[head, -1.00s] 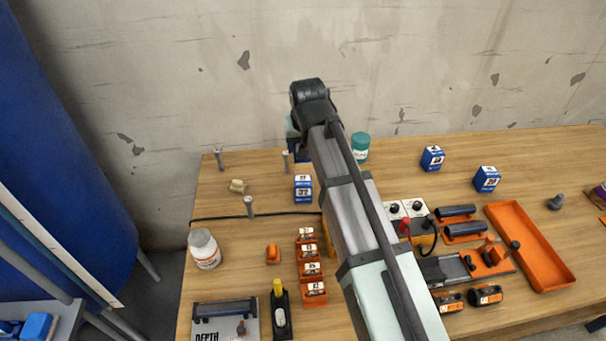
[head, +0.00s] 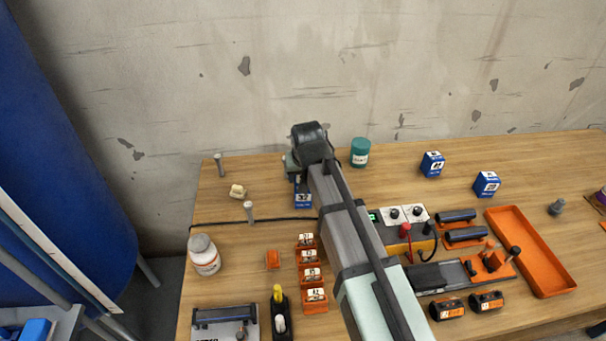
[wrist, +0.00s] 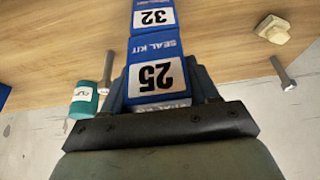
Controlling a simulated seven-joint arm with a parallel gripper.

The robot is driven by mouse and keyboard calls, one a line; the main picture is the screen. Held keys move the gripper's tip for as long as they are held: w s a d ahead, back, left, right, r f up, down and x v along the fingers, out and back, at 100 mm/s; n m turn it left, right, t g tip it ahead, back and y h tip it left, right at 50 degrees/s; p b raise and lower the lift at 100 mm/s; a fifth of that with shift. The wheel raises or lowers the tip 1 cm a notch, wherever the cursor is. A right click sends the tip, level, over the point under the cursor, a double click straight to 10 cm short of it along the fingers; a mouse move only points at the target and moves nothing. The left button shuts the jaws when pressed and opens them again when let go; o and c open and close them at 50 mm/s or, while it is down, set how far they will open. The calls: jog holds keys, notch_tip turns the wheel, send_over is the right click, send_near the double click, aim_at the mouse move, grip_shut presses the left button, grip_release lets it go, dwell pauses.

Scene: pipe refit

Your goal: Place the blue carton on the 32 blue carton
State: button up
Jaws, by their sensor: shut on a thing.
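A blue carton marked 25 (wrist: 157,75) is between the fingers of my gripper (wrist: 160,88) in the wrist view. My gripper is shut on it. The blue carton marked 32 (wrist: 153,18) shows just beyond it at the top edge. In the head view, the 32 carton (head: 303,197) stands on the table, and my gripper (head: 299,172) is close behind and above it. The held carton is mostly hidden there by my wrist. I cannot tell whether the two cartons touch.
A teal jar (head: 360,153) stands right of my wrist. Orange holders (head: 312,275) are in front. Two other blue cartons (head: 432,164) (head: 487,184) stand right. A dark cable (head: 265,218) crosses the table.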

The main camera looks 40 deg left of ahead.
jog(key=shift+f, duration=0.1)
jog(key=o, duration=1.1)
jog(key=shift+c, duration=0.2)
jog(key=v, duration=1.2)
